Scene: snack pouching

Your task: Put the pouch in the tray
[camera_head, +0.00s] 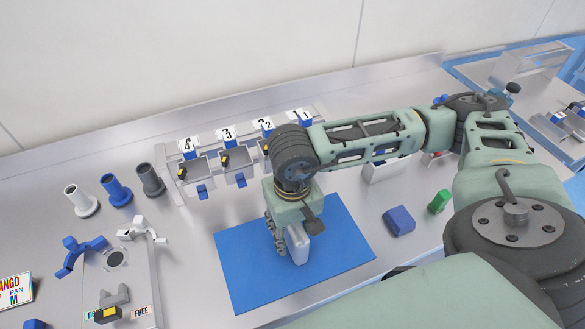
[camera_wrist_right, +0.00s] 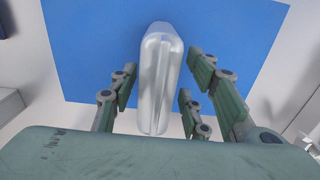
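The silver-white pouch (camera_head: 297,243) stands out below my right gripper (camera_head: 288,232), over the blue mat (camera_head: 345,250). In the right wrist view the pouch (camera_wrist_right: 160,85) lies between the fingers of my right gripper (camera_wrist_right: 158,90). Narrow gaps show beside it, so the fingers look open around it. The gripper hides part of the pouch in the head view. A white tray-like box (camera_head: 385,170) sits behind my right forearm, partly hidden. I cannot tell if it is the task's tray. My left gripper is not in view.
A rack with numbered bins (camera_head: 240,175) stands at the back. Several tube holders (camera_head: 117,190) and a grey panel with brackets (camera_head: 140,275) are at the left. A blue block (camera_head: 399,221) and a green object (camera_head: 439,201) lie right of the mat.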

